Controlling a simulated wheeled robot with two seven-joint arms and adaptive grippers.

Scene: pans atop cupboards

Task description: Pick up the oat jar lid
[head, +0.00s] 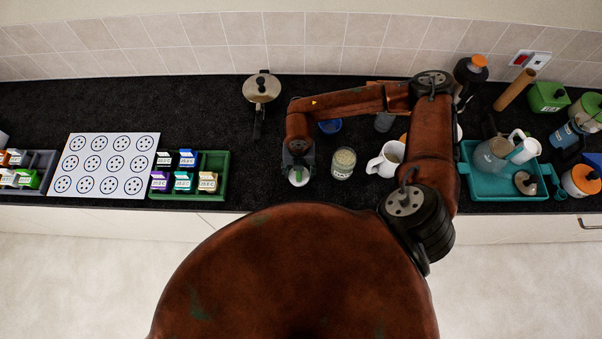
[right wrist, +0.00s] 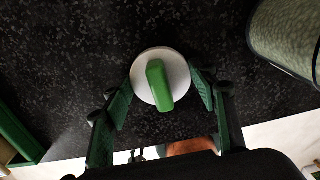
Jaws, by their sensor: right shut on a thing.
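The oat jar lid (right wrist: 178,72) is a round white disc with a green bar handle. It sits between the two green finger pads of my right gripper (right wrist: 161,84), which is shut on it. In the head view the lid (head: 299,177) shows just below my right gripper (head: 298,170), near the counter's front edge. I cannot tell whether it touches the counter. The glass oat jar (head: 343,163) stands upright to the right of the gripper, and its side shows at the upper right of the right wrist view (right wrist: 285,42). My left gripper is out of view.
A white mug (head: 386,160) stands right of the jar. A green crate (head: 222,176) of small boxes is to the left, and a pan (head: 261,88) lies behind. A teal tray (head: 470,183) holds kitchenware at the right. The dark counter (head: 190,103) is clear at back left.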

